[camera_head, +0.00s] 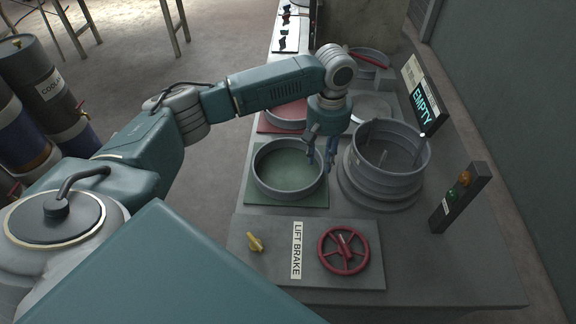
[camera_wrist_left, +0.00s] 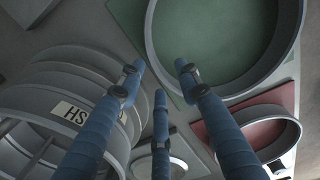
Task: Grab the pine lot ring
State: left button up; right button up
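A grey ring (camera_head: 259,183) sits on a green square pad (camera_head: 318,200) on the bench; I take it as the pine lot ring. In the left wrist view its wall (camera_wrist_left: 262,82) curves across the upper right over the green pad (camera_wrist_left: 127,18). My left gripper (camera_head: 322,156) points down at the ring's right edge, between it and a grey stacked cylinder (camera_head: 385,170). Its three blue fingers (camera_wrist_left: 158,82) are spread and hold nothing. I cannot tell whether a finger touches the rim. My right gripper is not in view.
A second ring stands on a red pad (camera_head: 268,124) behind, and another ring (camera_head: 372,57) farther back. An "EMPTY" display (camera_head: 424,105) and a lamp box (camera_head: 458,200) stand at right. In front are a red handwheel (camera_head: 343,250), a "LIFT BRAKE" label (camera_head: 297,250) and a yellow lever (camera_head: 255,242).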

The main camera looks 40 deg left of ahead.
pick_arm(q)
jog(key=shift+w+f, duration=0.15)
jog(key=shift+f, duration=1.8)
grip_shut()
jog(key=shift+r, duration=0.15)
